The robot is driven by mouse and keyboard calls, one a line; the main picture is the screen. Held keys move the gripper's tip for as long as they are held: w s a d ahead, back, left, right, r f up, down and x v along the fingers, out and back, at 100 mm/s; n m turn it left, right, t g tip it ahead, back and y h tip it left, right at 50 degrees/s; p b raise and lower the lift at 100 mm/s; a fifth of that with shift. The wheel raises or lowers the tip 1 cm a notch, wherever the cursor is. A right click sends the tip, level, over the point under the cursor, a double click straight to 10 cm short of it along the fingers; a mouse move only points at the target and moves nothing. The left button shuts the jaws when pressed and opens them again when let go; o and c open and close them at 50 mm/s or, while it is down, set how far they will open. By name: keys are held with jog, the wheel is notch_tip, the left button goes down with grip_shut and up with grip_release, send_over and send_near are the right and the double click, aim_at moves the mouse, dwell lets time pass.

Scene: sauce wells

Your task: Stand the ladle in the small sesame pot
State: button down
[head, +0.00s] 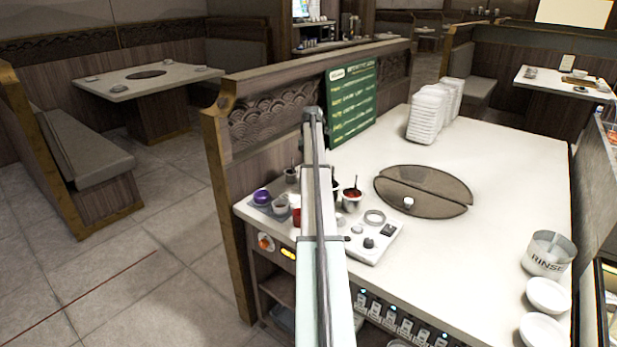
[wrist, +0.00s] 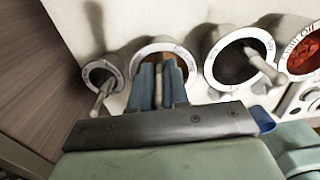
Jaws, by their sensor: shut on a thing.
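In the wrist view my gripper (wrist: 160,70) points down at a row of sauce pots. Its blue-grey fingers are shut on a slim handle, the ladle (wrist: 158,88), in front of a round pot (wrist: 140,58) with a pale lettered rim. The fingers cover much of that pot, so I cannot tell how deep the ladle sits. Left of it is a smaller pot (wrist: 92,68) with a pale handle leaning out over its rim. The rim lettering is too blurred to tell which is sesame. In the head view my arm hides the gripper.
Right of the gripper are a dark sauce pot (wrist: 210,62) with a leaning handle and a red sauce pot (wrist: 303,57). In the head view, a purple-topped item (head: 262,196) stands left of my arm. A round grill (head: 440,185) and stacked white trays (head: 428,115) stand farther right.

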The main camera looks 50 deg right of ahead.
jog(key=shift+f, duration=0.35)
dwell(0.7)
jog(key=c, duration=1)
grip_release()
jog(key=shift+c, duration=0.2)
jog(key=shift+o, duration=0.3)
jog(key=o, duration=0.6)
jog(key=shift+r, duration=0.1)
jog(key=shift+r, duration=4.45)
